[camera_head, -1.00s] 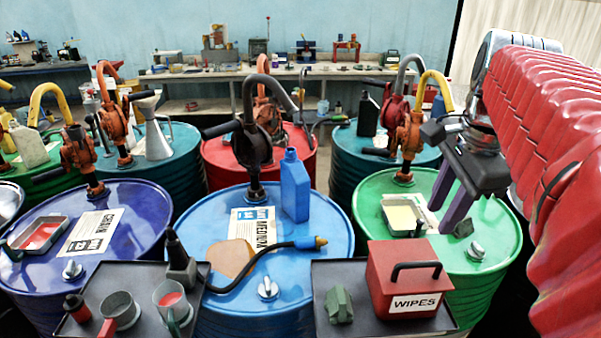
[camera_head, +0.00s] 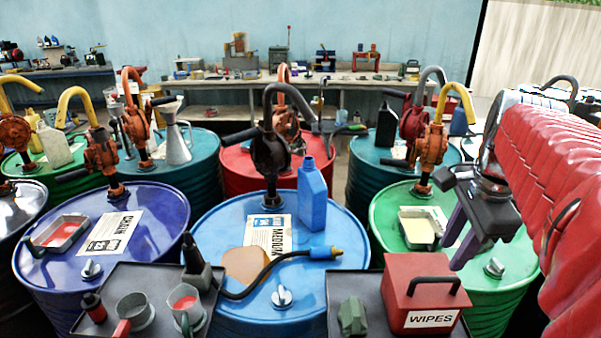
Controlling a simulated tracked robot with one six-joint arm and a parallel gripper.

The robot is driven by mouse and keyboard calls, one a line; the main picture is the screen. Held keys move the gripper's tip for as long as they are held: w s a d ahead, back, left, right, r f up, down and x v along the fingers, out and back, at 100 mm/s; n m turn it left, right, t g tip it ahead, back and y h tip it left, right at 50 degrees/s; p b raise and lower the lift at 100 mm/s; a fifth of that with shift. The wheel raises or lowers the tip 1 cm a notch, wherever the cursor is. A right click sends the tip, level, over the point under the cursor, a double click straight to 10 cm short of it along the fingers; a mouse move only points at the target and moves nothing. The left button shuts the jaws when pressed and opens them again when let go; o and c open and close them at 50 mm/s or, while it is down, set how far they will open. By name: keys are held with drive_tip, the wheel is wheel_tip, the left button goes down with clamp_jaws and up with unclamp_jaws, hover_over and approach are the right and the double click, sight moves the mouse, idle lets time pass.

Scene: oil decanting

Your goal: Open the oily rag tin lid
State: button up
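The oily rag tin is the red box labelled WIPES (camera_head: 424,296), with a dark handle (camera_head: 433,286) on its red lid. It stands on the dark tray at the lower right, and the lid looks closed. My gripper (camera_head: 456,252) hangs above and behind the tin, over the green drum, with purple-grey fingers pointing down. The fingers look apart with nothing between them. My gripper does not touch the tin or its handle.
A green block (camera_head: 352,316) lies left of the tin on the tray (camera_head: 341,283). A blue drum (camera_head: 215,233) with a pump, blue bottle (camera_head: 312,196) and hose stands left. A drip tray (camera_head: 420,228) and bung (camera_head: 494,267) sit on the green drum (camera_head: 388,205) near my gripper.

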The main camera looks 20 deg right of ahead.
sight(437, 277)
drive_tip(key=f, duration=0.2)
drive_tip(key=w+f, duration=0.1)
drive_tip(key=f, duration=0.5)
drive_tip(key=shift+w+d+f, duration=0.15)
drive_tip(key=shift+w+d, duration=0.1)
drive_tip(key=shift+w, duration=0.05)
drive_tip(key=shift+c, duration=0.5)
clamp_jaws()
drive_tip(key=shift+a, duration=0.1)
